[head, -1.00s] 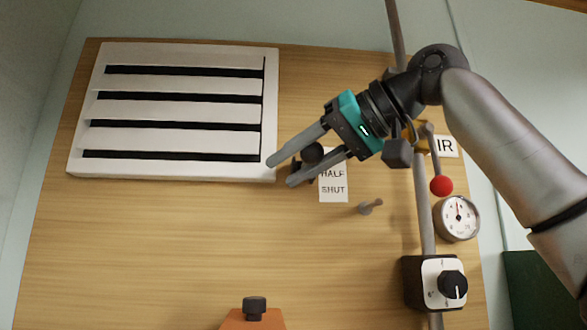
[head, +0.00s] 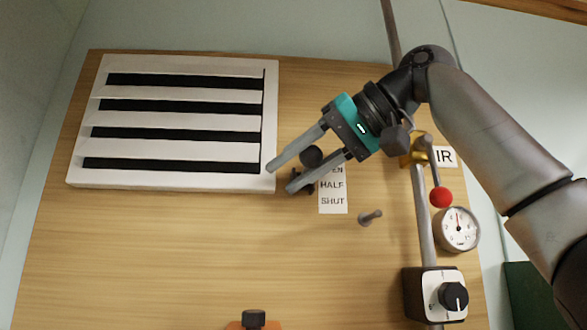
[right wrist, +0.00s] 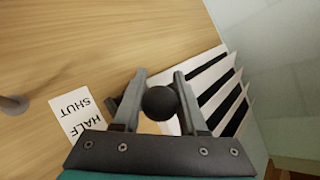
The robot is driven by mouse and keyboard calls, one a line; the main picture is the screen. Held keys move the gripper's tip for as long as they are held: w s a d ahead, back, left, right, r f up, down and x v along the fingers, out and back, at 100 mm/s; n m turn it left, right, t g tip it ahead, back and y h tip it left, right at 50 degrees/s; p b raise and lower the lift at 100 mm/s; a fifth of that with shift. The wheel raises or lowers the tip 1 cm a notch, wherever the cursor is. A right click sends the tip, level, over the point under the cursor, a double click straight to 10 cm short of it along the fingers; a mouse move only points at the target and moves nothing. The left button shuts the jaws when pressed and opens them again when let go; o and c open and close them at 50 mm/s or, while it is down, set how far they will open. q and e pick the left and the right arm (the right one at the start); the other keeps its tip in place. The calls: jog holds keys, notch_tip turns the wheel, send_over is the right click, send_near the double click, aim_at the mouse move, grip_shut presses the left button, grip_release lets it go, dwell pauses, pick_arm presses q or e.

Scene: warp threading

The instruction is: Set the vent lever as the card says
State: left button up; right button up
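The white vent (head: 271,120) is on the upper left of the wooden board, with dark gaps between its slats; part of it shows in the right wrist view (right wrist: 213,75). The vent lever's black ball knob (head: 312,156) is at its right edge, also in the right wrist view (right wrist: 160,103). My right gripper (head: 281,178) is open around the knob, one finger on each side, with a narrow gap at one finger. A white label (head: 333,190) beside it reads HALF and SHUT; its top line is partly covered. My left gripper is out of view.
At right are a grey pipe (head: 423,220), a brass valve with a red-ball handle (head: 441,197), a round gauge (head: 458,229) and a dial box (head: 440,294). A grey peg (head: 369,217) sticks out below the label. An orange part (head: 262,325) shows at the bottom.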

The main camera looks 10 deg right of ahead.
jog(key=o, duration=0.5)
jog(key=shift+c, duration=0.2)
jog(key=v, duration=1.5)
jog(key=shift+d, duration=0.15)
